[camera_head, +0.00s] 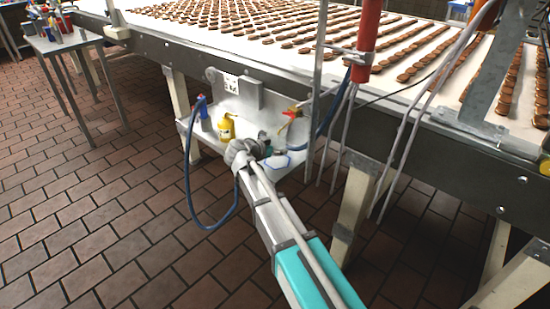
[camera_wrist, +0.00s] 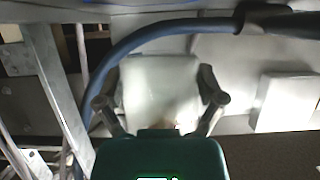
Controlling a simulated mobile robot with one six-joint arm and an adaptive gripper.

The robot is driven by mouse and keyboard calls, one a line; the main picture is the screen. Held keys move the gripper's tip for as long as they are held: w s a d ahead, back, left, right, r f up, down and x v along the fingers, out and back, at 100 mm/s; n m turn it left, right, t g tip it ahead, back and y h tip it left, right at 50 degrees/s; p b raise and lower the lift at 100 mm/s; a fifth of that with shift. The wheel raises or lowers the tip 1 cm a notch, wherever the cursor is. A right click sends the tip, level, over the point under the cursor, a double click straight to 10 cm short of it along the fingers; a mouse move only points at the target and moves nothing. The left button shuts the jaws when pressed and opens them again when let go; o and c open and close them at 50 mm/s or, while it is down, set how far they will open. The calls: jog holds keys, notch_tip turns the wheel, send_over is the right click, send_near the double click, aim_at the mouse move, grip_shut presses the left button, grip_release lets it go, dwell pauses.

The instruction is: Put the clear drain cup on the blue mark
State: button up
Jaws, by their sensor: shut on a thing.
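My gripper (camera_head: 268,150) is low over the small white shelf on the side of the conveyor. In the wrist view my gripper's fingers (camera_wrist: 160,108) stand on both sides of a pale, see-through cup (camera_wrist: 160,85), the clear drain cup, and are shut on it. In the head view my wrist and gripper hide most of the cup. The blue mark (camera_head: 296,164), a blue outline on the white shelf, lies just right of my fingertips. I cannot tell whether the cup touches the shelf.
A yellow bottle (camera_head: 226,127) stands left of my gripper on the shelf (camera_head: 213,137). A red and yellow valve (camera_head: 292,113) is behind. A blue hose (camera_head: 188,165) hangs at the left; another blue hose (camera_wrist: 130,42) arches over the cup. Grey pipes (camera_head: 318,100) stand at the right.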

aim_at(277, 161)
jog(key=shift+f, duration=0.1)
notch_tip(277, 161, down, 3)
jog(key=b, duration=0.3)
jog(key=shift+w+d+f+b, duration=0.15)
jog(key=shift+f+b, duration=0.2)
jog(key=shift+b, duration=0.1)
jog(key=shift+f, duration=0.2)
jog(key=o, duration=0.8)
jog(key=shift+o, duration=0.2)
jog(key=shift+r, duration=0.2)
